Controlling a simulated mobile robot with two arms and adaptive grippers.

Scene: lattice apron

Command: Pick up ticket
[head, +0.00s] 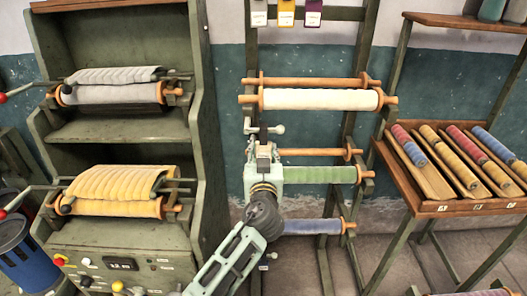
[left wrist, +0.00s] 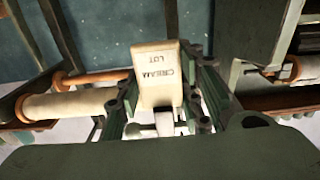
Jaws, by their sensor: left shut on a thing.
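The ticket (left wrist: 158,72) is a cream card marked "CREAM LOT". In the left wrist view it stands between the two dark green fingers of my left gripper (left wrist: 160,100), which is shut on it. In the head view my left gripper (head: 264,152) is at the roller rack, below the cream roll (head: 320,99) and in front of the left end of the green roll (head: 318,174). I cannot make out the ticket clearly in the head view. My right gripper is not in view.
Grey, orange and purple tags (head: 286,13) hang at the rack's top. A blue roll (head: 312,226) is low on the rack. A green machine (head: 125,235) with grey and yellow cloth rolls stands left. A wooden tray table (head: 455,207) with several coloured rolls stands right.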

